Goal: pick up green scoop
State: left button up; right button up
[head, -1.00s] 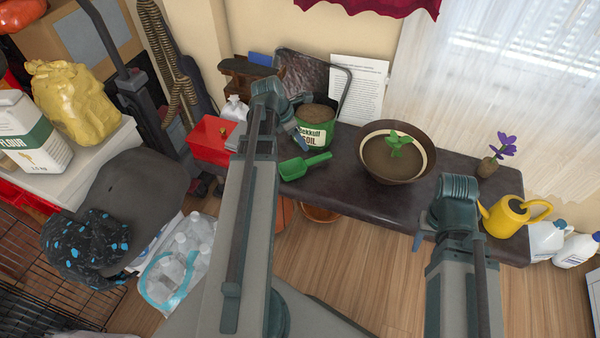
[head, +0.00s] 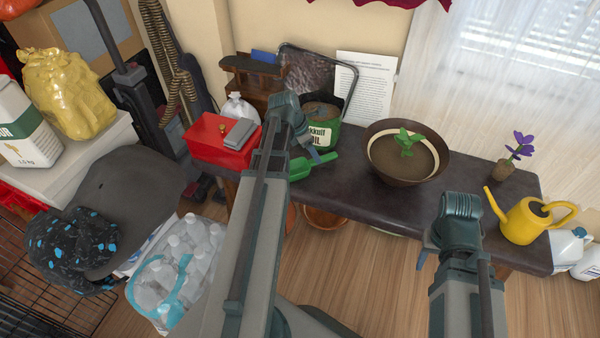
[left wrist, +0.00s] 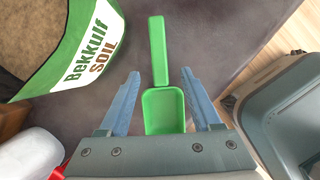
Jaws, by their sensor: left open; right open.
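In the left wrist view the whole scoop (left wrist: 163,108) shows, handle pointing up the picture and bowl toward my gripper. My left gripper (left wrist: 160,74) is open, with one finger on each side of the scoop and a gap on both sides. It also shows in the head view (head: 308,142), just above the scoop. My right gripper (head: 424,256) is at the front edge of the bench, away from the scoop, and holds nothing visible.
A red box (head: 210,143) is to the left. A brown bowl with a seedling (head: 376,172) is to the right, and a yellow watering can (head: 520,226) is farther right. The bench between is clear.

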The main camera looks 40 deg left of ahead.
aim_at(310, 165)
pick_arm(q)
jog(key=b+x, duration=0.4)
jog(key=x, duration=0.1)
jog(key=shift+s+a, duration=0.15)
jog(key=shift+c, duration=0.3)
grip_shut()
